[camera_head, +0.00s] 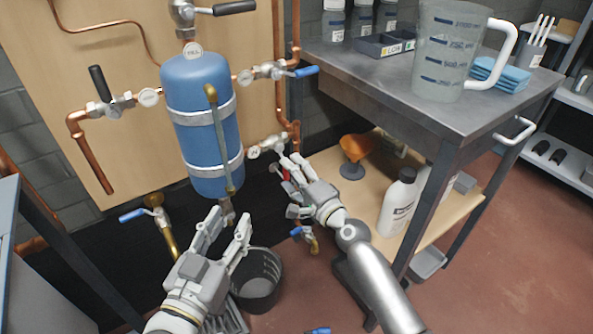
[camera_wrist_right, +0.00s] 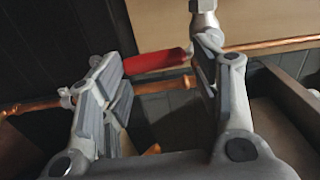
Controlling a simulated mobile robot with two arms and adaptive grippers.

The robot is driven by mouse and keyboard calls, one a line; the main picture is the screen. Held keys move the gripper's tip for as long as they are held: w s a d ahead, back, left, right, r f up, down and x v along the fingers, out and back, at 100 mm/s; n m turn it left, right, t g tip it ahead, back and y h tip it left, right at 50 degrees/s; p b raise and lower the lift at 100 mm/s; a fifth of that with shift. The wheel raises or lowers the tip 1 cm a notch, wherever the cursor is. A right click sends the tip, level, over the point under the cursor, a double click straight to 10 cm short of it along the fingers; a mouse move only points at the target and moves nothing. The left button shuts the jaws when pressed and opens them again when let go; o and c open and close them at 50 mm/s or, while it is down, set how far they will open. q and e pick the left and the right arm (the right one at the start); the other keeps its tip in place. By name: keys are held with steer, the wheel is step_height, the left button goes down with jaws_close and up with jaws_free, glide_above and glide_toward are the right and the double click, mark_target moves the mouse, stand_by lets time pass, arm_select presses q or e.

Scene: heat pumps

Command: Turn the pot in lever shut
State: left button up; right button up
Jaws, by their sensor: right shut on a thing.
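The blue tank (camera_head: 200,120) hangs on the wooden panel with copper pipes and tagged valves around it. A valve with a white round tag (camera_head: 254,152) sits at its lower right, and a bit of red lever (camera_head: 286,174) shows there by my right gripper (camera_head: 289,172). My left gripper (camera_head: 230,218) is open and empty below the tank. The tag lettering is too small to read surely.
Blue-handled valves (camera_head: 305,71) and a black-handled valve (camera_head: 100,84) sit around the tank. A dark bucket (camera_head: 258,278) stands on the floor. The metal table (camera_head: 400,100) at right bears a large jug (camera_head: 447,55); its lower shelf holds a white bottle (camera_head: 398,200).

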arm_select(q)
steer(key=shift+f, duration=0.3)
arm_select(e)
steer(key=shift+f, duration=0.35)
steer(key=o, duration=1.1)
steer(key=shift+o, duration=0.8)
steer(key=shift+a, duration=0.15)
arm_select(q)
steer(key=shift+w, duration=0.1)
steer(key=shift+a, duration=0.1)
steer(key=shift+f, duration=0.1)
arm_select(e)
steer(key=v, duration=1.2)
